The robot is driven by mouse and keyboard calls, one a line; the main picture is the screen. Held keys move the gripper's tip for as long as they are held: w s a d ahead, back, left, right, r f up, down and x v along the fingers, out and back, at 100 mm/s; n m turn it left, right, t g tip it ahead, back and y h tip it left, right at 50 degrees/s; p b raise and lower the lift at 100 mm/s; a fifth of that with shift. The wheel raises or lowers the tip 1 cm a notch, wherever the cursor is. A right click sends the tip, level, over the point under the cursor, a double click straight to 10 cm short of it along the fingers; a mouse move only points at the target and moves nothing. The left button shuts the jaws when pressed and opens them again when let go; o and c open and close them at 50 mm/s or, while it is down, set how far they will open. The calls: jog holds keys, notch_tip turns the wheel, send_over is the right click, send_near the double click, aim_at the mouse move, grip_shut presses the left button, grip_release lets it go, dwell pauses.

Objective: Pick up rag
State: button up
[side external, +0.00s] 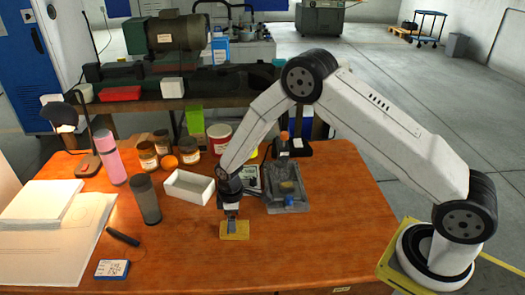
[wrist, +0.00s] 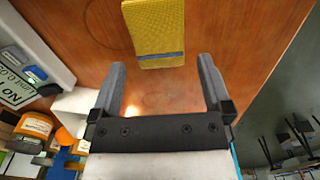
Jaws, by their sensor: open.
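The rag (side external: 242,232) is a small, flat yellow piece lying on the wooden table near its front middle. In the wrist view the yellow rag (wrist: 154,25) has a textured face and a grey band near its lower edge. My gripper (side external: 231,216) points down just over the rag in the side view and hides part of it. In the wrist view my gripper (wrist: 161,66) is open with nothing between its fingers. The rag lies just beyond the fingertips, roughly centred between them. I cannot tell the exact height of the fingertips above it.
A white open box (side external: 188,187) and a grey tray (side external: 287,198) stand behind the rag. A dark grey cup (side external: 146,199), black tool (side external: 122,237) and small blue-and-white box (side external: 112,269) are to the left. The table (side external: 330,225) is clear to the right.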

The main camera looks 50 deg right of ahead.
jog(key=shift+f, duration=0.15)
jog(key=shift+w+f, duration=0.1)
jog(key=shift+f, duration=2.4)
jog(key=c, duration=0.9)
jog(key=shift+c, duration=0.2)
jog(key=shift+r, duration=0.15)
